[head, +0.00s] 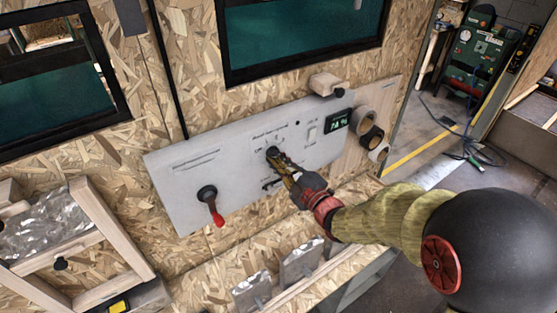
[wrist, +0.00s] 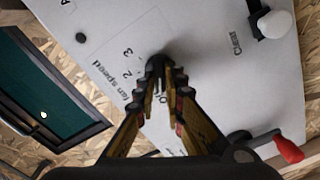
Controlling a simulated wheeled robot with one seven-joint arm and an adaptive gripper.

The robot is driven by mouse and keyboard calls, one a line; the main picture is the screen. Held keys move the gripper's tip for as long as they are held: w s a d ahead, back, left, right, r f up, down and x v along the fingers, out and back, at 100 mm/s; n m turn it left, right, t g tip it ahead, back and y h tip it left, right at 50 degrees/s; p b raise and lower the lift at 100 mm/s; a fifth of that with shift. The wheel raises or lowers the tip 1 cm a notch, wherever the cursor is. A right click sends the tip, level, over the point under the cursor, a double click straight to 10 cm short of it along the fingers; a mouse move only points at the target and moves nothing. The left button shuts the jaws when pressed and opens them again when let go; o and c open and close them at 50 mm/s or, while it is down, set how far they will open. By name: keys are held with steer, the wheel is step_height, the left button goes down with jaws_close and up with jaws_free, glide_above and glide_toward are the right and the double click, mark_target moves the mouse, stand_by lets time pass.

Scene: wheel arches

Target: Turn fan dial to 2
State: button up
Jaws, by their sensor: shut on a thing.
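The fan dial (head: 272,152) is a small dark knob on the light grey control panel (head: 172,162). In the wrist view the dial (wrist: 157,61) is mostly hidden between my fingertips, beside printed "fan speed", "2", "3" and partly covered lettering. My gripper (head: 279,160) reaches in from the right, its fingers closed around the dial; the wrist view also shows my gripper (wrist: 160,79) with its tips together at the dial. I cannot tell which mark the dial points at.
A red-handled lever (head: 214,212) sticks out at the panel's lower left. A white switch (head: 312,133) and a green-lit display (head: 338,121) are to the dial's right. A wooden block (head: 326,84) juts above the panel. Round holders (head: 366,120) stand at its right end.

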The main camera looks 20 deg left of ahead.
jaws_close()
steer(key=shift+m+b, duration=0.3)
steer(key=m+b, duration=0.1)
steer(key=m, duration=0.4)
steer(key=m+b, duration=0.1)
steer(key=m, duration=0.4)
steer(key=m+b, duration=0.1)
steer(key=m, duration=0.4)
steer(key=shift+w+d+r+b, duration=0.1)
steer(key=shift+w+d+b, duration=0.15)
steer(key=shift+b, duration=0.05)
steer(key=shift+m, duration=0.3)
steer(key=o, duration=0.7)
jaws_free()
steer(key=shift+c, duration=0.2)
